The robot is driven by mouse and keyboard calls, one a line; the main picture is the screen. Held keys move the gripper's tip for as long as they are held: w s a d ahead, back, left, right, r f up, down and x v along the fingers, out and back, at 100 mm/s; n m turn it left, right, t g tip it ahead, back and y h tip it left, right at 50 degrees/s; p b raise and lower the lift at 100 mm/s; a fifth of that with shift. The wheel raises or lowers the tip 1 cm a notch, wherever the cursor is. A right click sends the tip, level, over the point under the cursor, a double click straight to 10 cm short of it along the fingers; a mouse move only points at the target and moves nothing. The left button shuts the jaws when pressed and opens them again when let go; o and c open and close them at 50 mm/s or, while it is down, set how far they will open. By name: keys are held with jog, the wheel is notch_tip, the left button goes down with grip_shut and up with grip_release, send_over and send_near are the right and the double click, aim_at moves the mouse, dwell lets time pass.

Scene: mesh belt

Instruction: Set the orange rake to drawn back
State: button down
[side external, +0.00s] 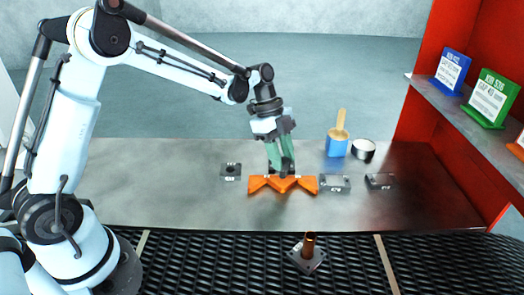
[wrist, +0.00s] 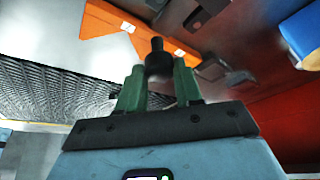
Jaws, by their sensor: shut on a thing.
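The orange rake (side external: 259,184) lies on the metal counter behind the mesh belt, its wide toothed head facing the belt. It also shows in the wrist view (wrist: 108,46), beyond the fingertips. My gripper (side external: 284,168) is above the middle of the rake, with its green fingers pointing down. In the wrist view, the green fingers (wrist: 159,72) are closed on a dark upright knob (wrist: 157,58), which appears to belong to the rake. The fingers partly hide the knob and the rake's middle.
A blue block with a wooden paddle (side external: 338,140) and a round tin (side external: 362,149) stand behind. A copper-coloured post (side external: 308,247) stands on the mesh belt (side external: 200,262).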

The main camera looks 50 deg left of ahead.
jog(key=shift+w+a, duration=0.8)
jog(key=shift+a, duration=0.1)
jog(key=c, duration=0.8)
grip_release()
jog(key=shift+d, duration=0.1)
jog(key=shift+r, duration=0.45)
jog(key=v, duration=1.1)
jog(key=shift+a+r, duration=0.1)
jog(key=shift+a, duration=0.1)
jog(key=shift+s, duration=0.1)
